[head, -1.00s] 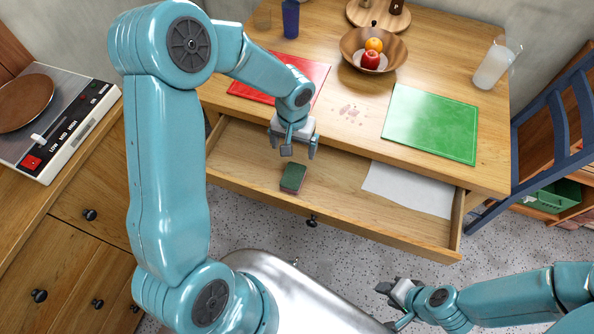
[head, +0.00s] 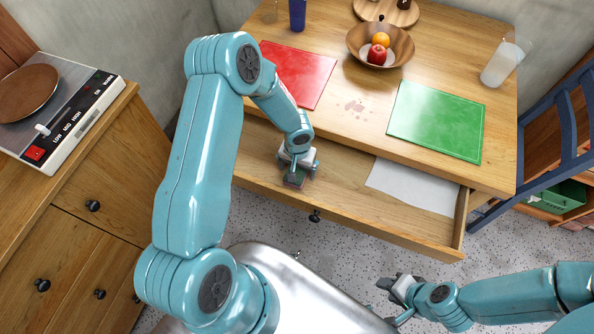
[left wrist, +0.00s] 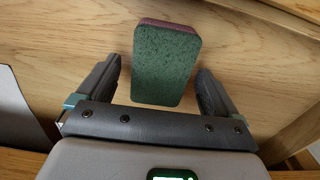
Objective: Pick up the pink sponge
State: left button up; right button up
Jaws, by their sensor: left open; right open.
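The sponge (left wrist: 165,65) lies in the open drawer, with a dark green top face and a pinkish-red layer showing along its far edge in the left wrist view. In the head view only part of the sponge (head: 294,180) shows below my left gripper (head: 297,174). My left gripper is open, its two fingers on either side of the sponge; in the left wrist view the gripper (left wrist: 158,88) has a gap between each finger and the sponge. My right gripper (head: 392,295) is open and empty at the lower right, away from the drawer.
The open drawer (head: 350,213) also holds a white sheet (head: 415,190) at its right. On the table above are a red board (head: 300,72), a green board (head: 437,120), a fruit bowl (head: 403,52) and a pinkish stain (head: 356,107).

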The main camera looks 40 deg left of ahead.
aim_at(298, 169)
pick_arm(q)
jog(key=shift+f, duration=0.45)
jog(key=c, duration=1)
notch_tip(298, 169, up, 20)
jog(key=shift+r+p, duration=0.1)
jog(key=shift+p, duration=0.35)
jog(key=o, duration=0.4)
jog(key=shift+c, duration=0.2)
jog(key=c, duration=0.3)
jog(key=w+d+r+m, duration=0.1)
jog(key=d+r, duration=0.1)
jog(key=d+r+m, duration=0.1)
jog(key=d+r, duration=0.1)
jog(key=d, duration=0.1)
jog(key=w+d+r+m, duration=0.1)
jog(key=d+r, duration=0.1)
jog(key=d, duration=0.1)
jog(key=shift+w, duration=0.35)
